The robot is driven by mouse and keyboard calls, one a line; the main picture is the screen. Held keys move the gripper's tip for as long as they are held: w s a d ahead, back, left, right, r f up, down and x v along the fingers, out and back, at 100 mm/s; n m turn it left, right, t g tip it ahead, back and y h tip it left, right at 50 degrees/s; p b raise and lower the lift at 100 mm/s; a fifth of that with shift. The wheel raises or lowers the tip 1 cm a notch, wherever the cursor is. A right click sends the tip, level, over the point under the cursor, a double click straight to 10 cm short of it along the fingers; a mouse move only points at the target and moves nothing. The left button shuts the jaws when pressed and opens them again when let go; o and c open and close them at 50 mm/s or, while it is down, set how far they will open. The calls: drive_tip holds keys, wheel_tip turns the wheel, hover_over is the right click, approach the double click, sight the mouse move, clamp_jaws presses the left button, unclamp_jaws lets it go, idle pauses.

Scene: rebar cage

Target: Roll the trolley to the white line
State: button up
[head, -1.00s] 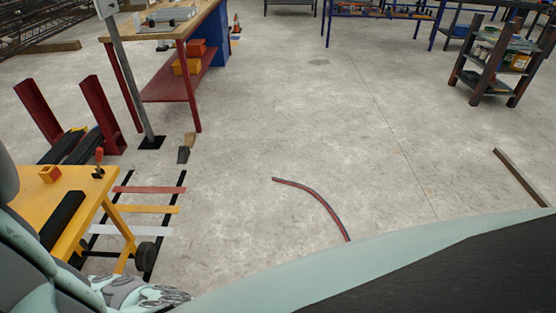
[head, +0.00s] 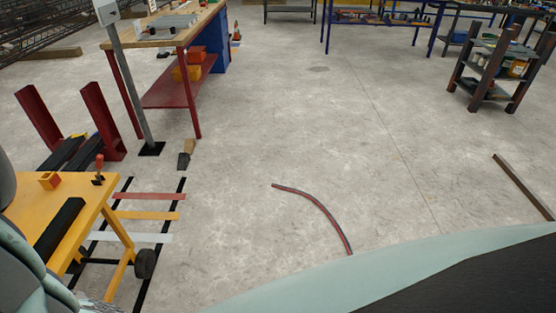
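The yellow trolley (head: 83,196) stands at the lower left, partly hidden by my arm. Its black wheel (head: 145,263) rests on the floor on the near side of the white line (head: 143,238). The white line is a short strip across two black floor strips, and its left part is hidden behind the trolley's frame. An orange line (head: 148,215) and a red line (head: 150,196) lie beyond it. Only a sliver of what looks like my gripper (head: 95,306) shows at the bottom edge. Its fingers and any contact with the trolley are hidden.
Two red posts (head: 102,120) and a grey pole (head: 135,90) stand beyond the lines. A workbench with red legs (head: 190,95) is behind them. A dark block (head: 184,160) lies near the strips' far end. A curved hose (head: 318,208) lies on otherwise open floor.

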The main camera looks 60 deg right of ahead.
drive_tip(key=shift+o, duration=0.3)
clamp_jaws()
drive_tip(key=shift+d, duration=0.15)
